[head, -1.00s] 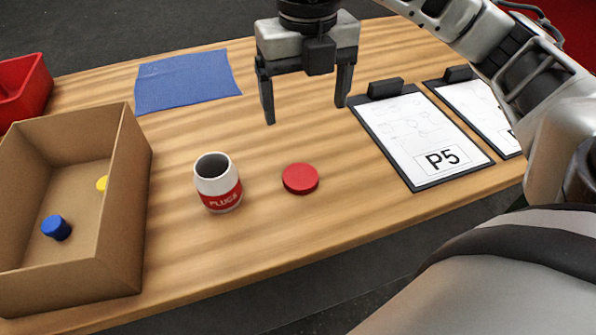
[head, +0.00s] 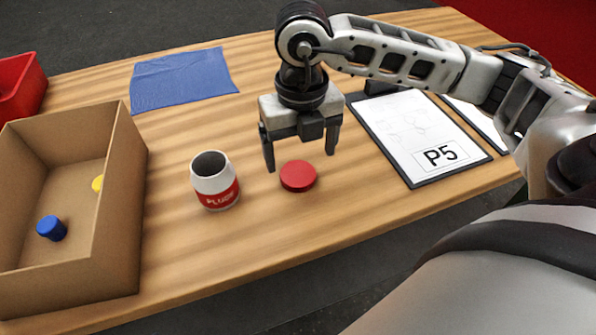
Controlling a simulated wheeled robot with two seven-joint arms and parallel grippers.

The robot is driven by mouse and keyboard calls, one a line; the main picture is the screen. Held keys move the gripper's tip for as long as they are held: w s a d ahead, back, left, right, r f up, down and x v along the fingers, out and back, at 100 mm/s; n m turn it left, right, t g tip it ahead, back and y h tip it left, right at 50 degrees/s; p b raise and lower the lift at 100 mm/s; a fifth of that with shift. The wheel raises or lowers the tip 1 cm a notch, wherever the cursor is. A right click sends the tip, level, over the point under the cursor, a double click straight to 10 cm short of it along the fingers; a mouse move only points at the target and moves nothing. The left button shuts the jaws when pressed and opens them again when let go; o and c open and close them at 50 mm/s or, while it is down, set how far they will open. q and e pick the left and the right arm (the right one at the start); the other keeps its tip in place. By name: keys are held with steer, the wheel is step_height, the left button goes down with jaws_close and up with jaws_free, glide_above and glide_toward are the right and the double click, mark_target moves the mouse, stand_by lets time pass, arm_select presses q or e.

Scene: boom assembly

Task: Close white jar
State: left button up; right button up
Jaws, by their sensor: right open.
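The white jar (head: 214,180) stands upright and open on the wooden table, with a red label band around its lower part. A round red lid (head: 298,176) lies flat on the table to the right of the jar, apart from it. My left gripper does not show.
A cardboard box (head: 120,215) on the left holds a blue plug (head: 51,228) and a yellow plug (head: 97,183). A blue cloth (head: 183,80) lies at the back, near a red bin (head: 20,88). Clipboards, one marked P5 (head: 425,140), lie at right. The table front is clear.

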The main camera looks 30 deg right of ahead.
mark_target(298, 173)
steer(key=shift+w+f+p, duration=0.2)
steer(key=shift+f+p, duration=0.05)
steer(key=shift+f, duration=1.05)
steer(key=shift+w+f+p, duration=0.2)
steer(key=shift+f+p, duration=0.05)
steer(key=shift+f, duration=1.05)
steer(key=c, duration=1)
